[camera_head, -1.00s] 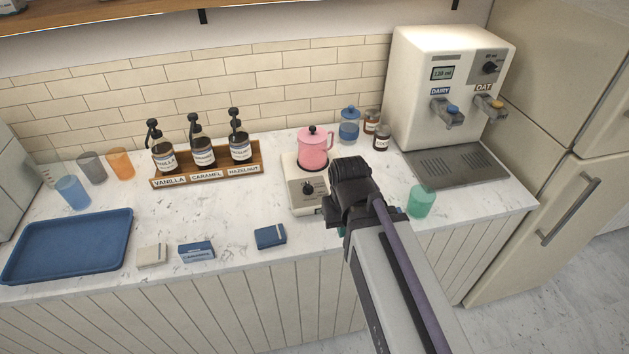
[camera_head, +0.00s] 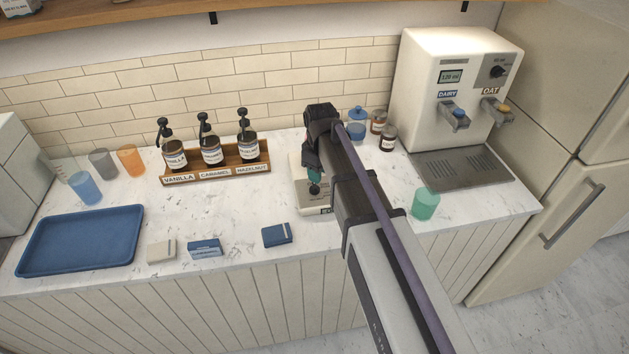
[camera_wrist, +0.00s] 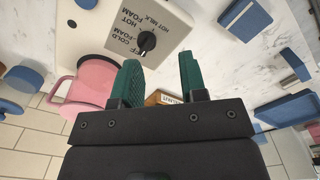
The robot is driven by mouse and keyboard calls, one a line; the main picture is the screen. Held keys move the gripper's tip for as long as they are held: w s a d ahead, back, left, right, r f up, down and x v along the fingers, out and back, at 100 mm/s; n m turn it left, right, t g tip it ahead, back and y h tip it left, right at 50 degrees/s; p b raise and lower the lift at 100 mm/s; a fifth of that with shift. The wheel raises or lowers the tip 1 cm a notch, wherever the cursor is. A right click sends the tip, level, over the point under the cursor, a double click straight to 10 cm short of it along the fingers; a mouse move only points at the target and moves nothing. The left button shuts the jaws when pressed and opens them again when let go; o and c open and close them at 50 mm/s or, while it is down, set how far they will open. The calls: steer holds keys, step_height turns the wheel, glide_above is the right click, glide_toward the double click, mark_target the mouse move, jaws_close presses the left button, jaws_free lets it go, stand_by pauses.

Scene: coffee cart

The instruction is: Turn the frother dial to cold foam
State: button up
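The frother has a cream base (camera_head: 308,204), largely hidden behind my arm in the head view. In the wrist view its front panel (camera_wrist: 168,22) appears upside down, with a black dial (camera_wrist: 147,41) and the labels hot milk, hot foam, cold foam and a partly covered off. The dial's pointer is too small to read surely. The pink jug (camera_wrist: 92,82) shows at the left of the wrist view and is hidden in the head view. My gripper (camera_wrist: 158,57) has its two green fingers apart with nothing between them. The dial appears near the left finger's tip; contact cannot be told.
A syrup rack (camera_head: 220,170) stands left of the frother. A blue box (camera_head: 277,235) lies on the counter in front. A green cup (camera_head: 425,204) is to the right, before the milk dispenser (camera_head: 455,95). A blue tray (camera_head: 80,240) lies far left.

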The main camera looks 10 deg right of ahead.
mark_target(315, 185)
steer(key=shift+o, duration=0.7)
steer(key=w+n, duration=0.2)
steer(key=w, duration=0.1)
steer(key=w+n, duration=0.1)
steer(key=n, duration=0.1)
steer(key=shift+w+a+r, duration=0.15)
steer(key=shift+w+a, duration=0.15)
steer(key=shift+o, duration=0.7)
steer(key=n, duration=0.2)
steer(key=shift+w+n, duration=0.3)
steer(key=shift+w, duration=0.05)
steer(key=shift+o, duration=0.5)
steer(key=shift+s+n, duration=0.2)
steer(key=shift+n, duration=1)
step_height(315, 185, down, 11)
steer(key=b, duration=1.1)
steer(key=c, duration=0.9)
